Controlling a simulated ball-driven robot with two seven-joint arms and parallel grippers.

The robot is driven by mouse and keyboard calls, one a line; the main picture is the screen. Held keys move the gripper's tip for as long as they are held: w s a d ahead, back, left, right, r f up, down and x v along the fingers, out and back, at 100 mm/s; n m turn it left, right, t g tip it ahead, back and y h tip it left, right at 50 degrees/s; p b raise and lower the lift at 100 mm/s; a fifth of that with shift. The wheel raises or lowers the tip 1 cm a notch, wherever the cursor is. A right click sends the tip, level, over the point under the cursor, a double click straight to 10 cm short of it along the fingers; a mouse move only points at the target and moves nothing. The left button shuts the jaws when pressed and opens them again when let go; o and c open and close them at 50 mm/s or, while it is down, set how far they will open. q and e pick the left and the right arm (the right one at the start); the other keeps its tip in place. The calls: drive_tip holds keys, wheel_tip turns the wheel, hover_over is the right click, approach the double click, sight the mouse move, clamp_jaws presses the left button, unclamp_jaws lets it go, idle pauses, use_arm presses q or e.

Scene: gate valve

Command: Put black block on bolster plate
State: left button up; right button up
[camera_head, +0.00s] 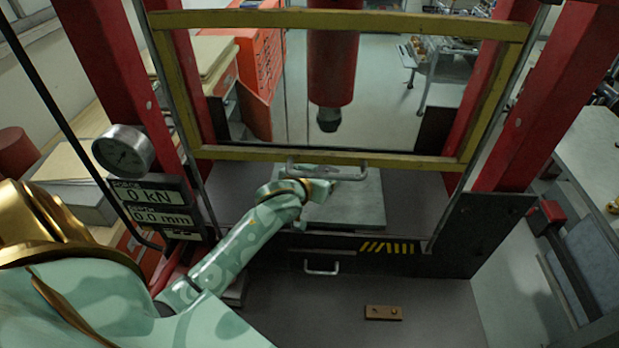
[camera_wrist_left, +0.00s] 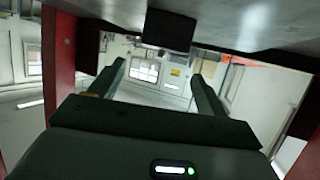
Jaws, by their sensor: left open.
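The bolster plate (camera_head: 355,208) is a grey slab on the press bed, below the raised ram. My left gripper (camera_head: 325,182) is over this plate, by the lower bar of the yellow guard, partly hidden by my arm. In the left wrist view my left gripper (camera_wrist_left: 158,72) is open, with nothing between its fingers. A black block (camera_wrist_left: 168,29) shows beyond the fingers and appears to touch a grey surface (camera_wrist_left: 240,22) along the top of that view. In the head view I cannot make out the block. My right gripper is not in view.
The yellow guard frame (camera_head: 325,157) with a handle crosses in front of the plate. Red posts (camera_head: 560,80) stand on both sides, and a red ram (camera_head: 333,60) hangs above. A gauge (camera_head: 122,150) and display are at left. A small brown piece (camera_head: 383,312) lies in front.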

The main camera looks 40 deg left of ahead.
use_arm(q)
drive_tip(key=v, duration=0.7)
idle(1.0)
